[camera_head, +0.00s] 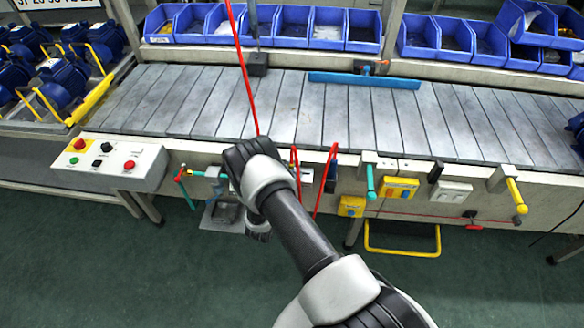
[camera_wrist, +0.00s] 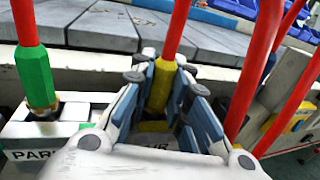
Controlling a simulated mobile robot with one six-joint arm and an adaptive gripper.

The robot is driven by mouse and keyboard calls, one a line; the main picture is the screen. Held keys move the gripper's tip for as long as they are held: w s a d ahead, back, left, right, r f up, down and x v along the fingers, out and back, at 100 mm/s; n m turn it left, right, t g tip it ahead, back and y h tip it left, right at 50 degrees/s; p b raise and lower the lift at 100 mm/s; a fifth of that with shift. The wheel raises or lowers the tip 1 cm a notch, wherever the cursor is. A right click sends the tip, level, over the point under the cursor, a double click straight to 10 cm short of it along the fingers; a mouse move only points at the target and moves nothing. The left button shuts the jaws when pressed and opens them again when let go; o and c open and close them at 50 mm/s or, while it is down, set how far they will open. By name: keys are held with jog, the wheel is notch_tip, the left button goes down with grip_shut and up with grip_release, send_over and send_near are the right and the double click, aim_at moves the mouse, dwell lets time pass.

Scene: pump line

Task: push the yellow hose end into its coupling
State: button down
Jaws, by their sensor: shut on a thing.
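The yellow hose end (camera_wrist: 160,88) is on a red hose (camera_wrist: 177,25) and stands nearly upright in the wrist view. My gripper (camera_wrist: 163,82) is shut on it, with a finger on each side. A yellow band (camera_wrist: 154,127) shows just below the hose end, by a partly covered label, where the coupling seems to be. The fingers hide much of this spot, so I cannot tell whether the end is in the coupling. In the head view my arm hides the hose end and coupling.
A green hose end (camera_wrist: 35,75) stands in a holder marked "PARK" to the left. Other red hoses hang close to the right of my gripper. The slatted conveyor (camera_head: 290,105) lies behind. A button box (camera_head: 110,162) is at left, and a teal handle (camera_head: 370,180) juts out at right.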

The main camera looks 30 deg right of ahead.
jog(key=c, duration=1.4)
grip_release()
jog(key=shift+o, duration=0.4)
jog(key=shift+p+v, duration=0.5)
jog(key=shift+v, duration=2.9)
jog(key=shift+a, duration=0.1)
jog(key=shift+s, duration=0.1)
